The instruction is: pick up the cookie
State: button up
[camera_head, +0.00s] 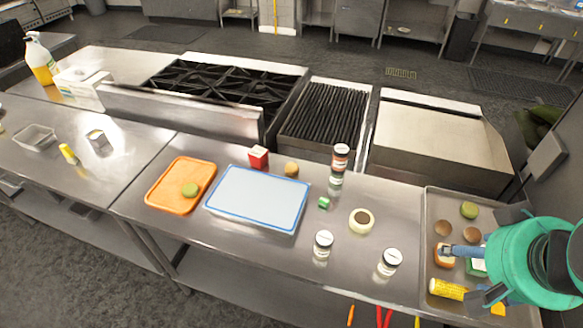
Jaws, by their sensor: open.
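I cannot tell for sure which thing is the cookie. Two small brown round pieces, a left one (442,229) and a right one (472,235), lie on the metal tray (431,203) at the right. Another small brownish lump (291,169) sits behind the blue-rimmed board on the counter. My gripper (490,256) is over the right part of the tray, with its dark fingers spread apart. I see nothing held between them, but my teal arm hides part of the tray.
Left on the counter (335,275) are jars, a blue-rimmed board (258,197) and an orange tray (166,196). The stove (225,80) and griddle (435,125) stand behind.

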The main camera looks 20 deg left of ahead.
jog(key=shift+w+r, duration=0.1)
jog(key=shift+c, duration=0.3)
jog(key=w+a+r+g+p, duration=0.1)
jog(key=w+a+r+p, duration=0.15)
jog(key=w, duration=0.55)
jog(key=w+a+r+p, duration=0.1)
jog(key=w+a+r, duration=0.3)
jog(key=w, duration=0.4)
jog(key=w+a+f+g+p, duration=0.2)
jog(key=w+a+f+p, duration=0.1)
jog(key=w+a, duration=1.1)
jog(key=w+a+f+m+g+p, duration=0.1)
jog(key=w+a+f+p, duration=0.2)
jog(key=w+a+f, duration=0.75)
jog(key=w+a+f+g+p, duration=0.1)
jog(key=w+a+f+p, duration=0.2)
jog(key=a+f, duration=1.1)
jog(key=w+a, duration=0.1)
jog(key=a, duration=0.1)
jog(key=shift+a+f+g, duration=0.3)
